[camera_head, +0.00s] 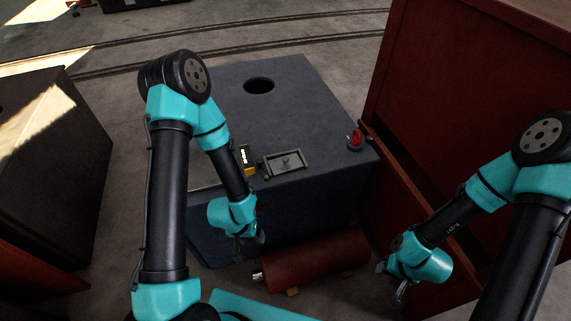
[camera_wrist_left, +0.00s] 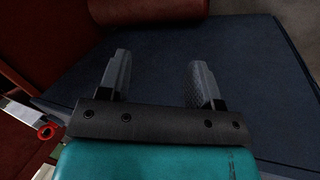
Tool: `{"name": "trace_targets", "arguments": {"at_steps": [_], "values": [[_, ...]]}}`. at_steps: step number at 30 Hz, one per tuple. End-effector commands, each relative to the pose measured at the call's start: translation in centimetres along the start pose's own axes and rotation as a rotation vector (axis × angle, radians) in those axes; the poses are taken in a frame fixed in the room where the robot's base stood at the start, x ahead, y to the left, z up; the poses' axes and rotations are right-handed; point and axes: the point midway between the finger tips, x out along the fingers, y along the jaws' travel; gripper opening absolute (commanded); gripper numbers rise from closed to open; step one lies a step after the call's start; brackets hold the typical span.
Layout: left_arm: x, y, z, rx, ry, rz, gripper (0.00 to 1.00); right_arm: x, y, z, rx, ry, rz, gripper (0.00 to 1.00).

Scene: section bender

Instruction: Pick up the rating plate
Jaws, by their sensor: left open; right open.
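I cannot single out the rating plate with certainty. A small grey rectangular piece with a raised rim and a knob (camera_head: 284,163) lies on the near part of the dark blue-grey block's top (camera_head: 300,100). My left gripper (camera_head: 250,243) hangs in front of that block, below its top edge. In the left wrist view its two fingers (camera_wrist_left: 158,65) are apart with nothing between them, facing a dark blue surface (camera_wrist_left: 245,75). My right gripper (camera_head: 390,281) is open and empty at the lower right, beside the red cylinder.
A yellow device with a lit display (camera_head: 247,159) stands left of the grey piece, close to my left forearm. A red button (camera_head: 355,138) sits at the block's right corner. A red cylinder (camera_head: 315,262) lies on the floor in front. A tall red cabinet (camera_head: 470,70) bounds the right.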

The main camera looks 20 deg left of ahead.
Motion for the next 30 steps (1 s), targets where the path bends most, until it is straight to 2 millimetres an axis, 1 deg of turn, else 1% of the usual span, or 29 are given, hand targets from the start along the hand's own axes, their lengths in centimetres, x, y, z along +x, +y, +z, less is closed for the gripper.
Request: {"name": "trace_targets", "arguments": {"at_steps": [2, 5, 8, 11, 13, 17, 18, 20, 21, 23, 24, 26, 27, 30], "values": [[0.0, 0.1, -0.1, 0.005, -0.001, 0.001, 0.59, 0.0, 0.0, 0.0, 0.0, 0.0, 0.0, 0.43], [0.1, 0.5, -0.9, 0.05, -0.007, 0.007, 0.59, 0.0, 0.0, 0.0, 0.0, 0.0, 0.0, 0.43], [0.4, 1.6, -2.7, 0.169, -0.025, 0.02, 0.59, 0.0, 0.0, 0.0, 0.0, 0.0, 0.0, 0.43], [0.5, 3.4, -5.7, 0.366, -0.054, 0.031, 0.59, 0.0, 0.0, 0.0, 0.0, 0.0, 0.0, 0.43], [0.3, 4.8, -8.2, 0.539, -0.083, 0.03, 0.59, 0.0, 0.0, 0.0, 0.0, 0.0, 0.0, 0.43], [-0.9, 7.6, -13.3, 0.884, -0.146, -0.004, 0.59, 0.0, 0.0, 0.0, 0.0, 0.0, 0.0, 0.43], [-1.5, 8.5, -14.9, 0.987, -0.167, -0.022, 0.59, 0.0, 0.0, 0.0, 0.0, 0.0, 0.0, 0.43], [-2.5, 9.7, -17.2, 1.139, -0.201, -0.058, 0.59, 0.0, 0.0, 0.0, 0.0, 0.0, 0.0, 0.43], [-3.4, 10.6, -18.9, 1.237, -0.225, -0.087, 0.59, 0.0, 0.0, 0.0, 0.0, 0.0, 0.0, 0.43], [-4.9, 11.9, -21.2, 1.378, -0.266, -0.138, 0.59, 0.0, 0.0, 0.0, 0.0, 0.0, 0.0, 0.43], [-6.1, 12.8, -22.8, 1.469, -0.295, -0.176, 0.59, 0.0, 0.0, 0.0, 0.0, 0.0, 0.0, 0.43], [-8.0, 14.2, -25.1, 1.594, -0.343, -0.24, 0.59, 0.0, 0.0, 0.0, 0.0, 0.0, 0.0, 0.43], [-9.3, 15.1, -26.5, 1.665, -0.376, -0.283, 0.59, 0.0, 0.0, 0.0, 0.0, 0.0, 0.0, 0.43], [-12.4, 16.9, -29.3, 1.802, -0.452, -0.381, 0.59, 0.0, 0.0, 0.0, 0.0, 0.0, 0.0, 0.43]]}}
